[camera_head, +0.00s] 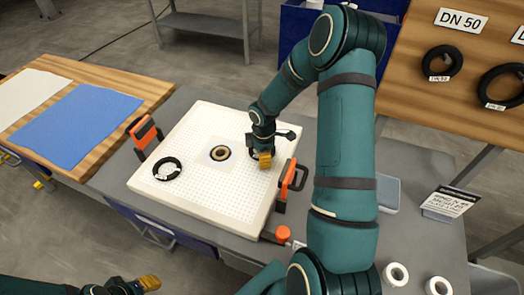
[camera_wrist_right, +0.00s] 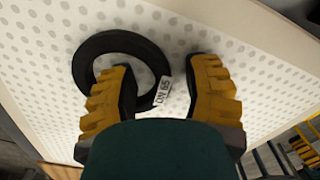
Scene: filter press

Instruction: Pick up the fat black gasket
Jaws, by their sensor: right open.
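A black gasket (camera_wrist_right: 97,47) with a white DN 65 tag (camera_wrist_right: 162,92) lies on the white dotted board in the right wrist view. My right gripper (camera_wrist_right: 164,68) is open above it. The ring's right-hand band shows between the fingers, and the left finger covers its lower left. In the head view my right gripper (camera_head: 264,159) is over the right part of the board and largely hides what is under it. Another black gasket (camera_head: 178,165) with a white tag lies on the board's left part. My left gripper (camera_head: 138,286) is at the bottom edge, partly seen, away from the board.
The white board (camera_head: 215,120) has a central hole with a dark and tan ring (camera_head: 220,153). Orange-black clamps (camera_head: 145,133) stand at its left and right (camera_head: 290,180) edges. More black rings (camera_head: 443,62) hang on the wooden panel. A blue cloth (camera_head: 75,125) lies at left.

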